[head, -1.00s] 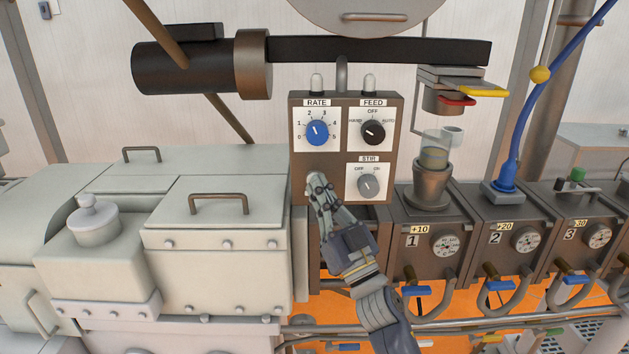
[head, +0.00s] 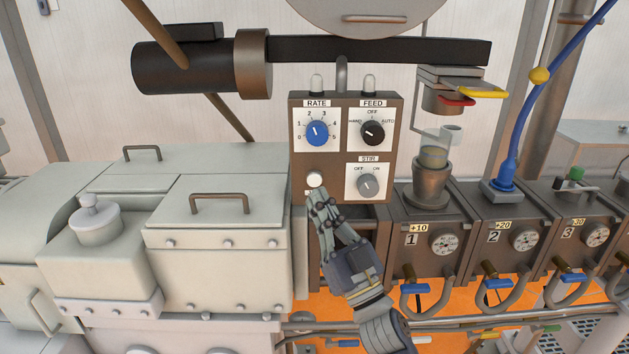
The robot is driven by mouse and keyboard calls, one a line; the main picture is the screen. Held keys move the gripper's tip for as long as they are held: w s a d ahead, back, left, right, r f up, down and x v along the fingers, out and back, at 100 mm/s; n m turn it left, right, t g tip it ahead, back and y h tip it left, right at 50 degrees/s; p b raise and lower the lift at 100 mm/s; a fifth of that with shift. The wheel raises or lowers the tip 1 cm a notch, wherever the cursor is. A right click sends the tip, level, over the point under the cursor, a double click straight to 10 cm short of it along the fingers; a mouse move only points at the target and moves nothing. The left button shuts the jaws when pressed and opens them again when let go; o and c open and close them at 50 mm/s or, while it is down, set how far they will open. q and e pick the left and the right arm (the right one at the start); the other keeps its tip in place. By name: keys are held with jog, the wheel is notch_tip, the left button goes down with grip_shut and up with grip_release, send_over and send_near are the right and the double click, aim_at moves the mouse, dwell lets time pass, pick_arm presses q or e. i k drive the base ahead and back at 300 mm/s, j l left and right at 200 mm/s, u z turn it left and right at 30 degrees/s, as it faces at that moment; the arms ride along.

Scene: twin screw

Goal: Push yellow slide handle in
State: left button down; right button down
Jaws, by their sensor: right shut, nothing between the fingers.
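The yellow slide handle (head: 483,91) sticks out to the right from the grey slide block (head: 447,78) under the end of the black feeder bar. A red ring shows just below it. My right gripper (head: 318,200) is shut and empty. It is in front of the control panel, just below a round white button (head: 315,180), well to the left of and lower than the handle. I cannot tell whether the fingertips touch the panel. My left gripper is not in view.
The control panel (head: 396,120) carries RATE, FEED and STIR knobs. A clear cup on a metal funnel (head: 431,180) stands below the slide. A blue hose (head: 514,140) with a yellow ball rises to the right. White housings fill the left.

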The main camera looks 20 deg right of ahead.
aim_at(472, 86)
jog(key=z, duration=1.35)
